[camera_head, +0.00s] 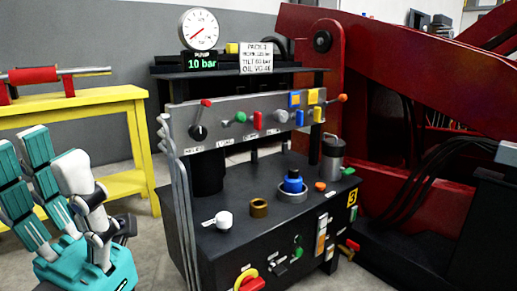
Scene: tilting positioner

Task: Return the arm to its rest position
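My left gripper (50,158) is at the lower left, in front of the yellow bench and left of the black control console (240,240). Its teal and white fingers point up and stand apart, with nothing seen between them. It appears clear of the console. My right gripper is not in view. The large red machine arm (420,70) slopes down to the right behind the console.
The console carries levers, a white-handled valve (222,219), a brass ring (259,207), a blue knob (293,182) and a metal canister (332,160). A gauge (199,29) stands above a "10 bar" display (203,63). The yellow bench (85,101) holds a red roller (33,75).

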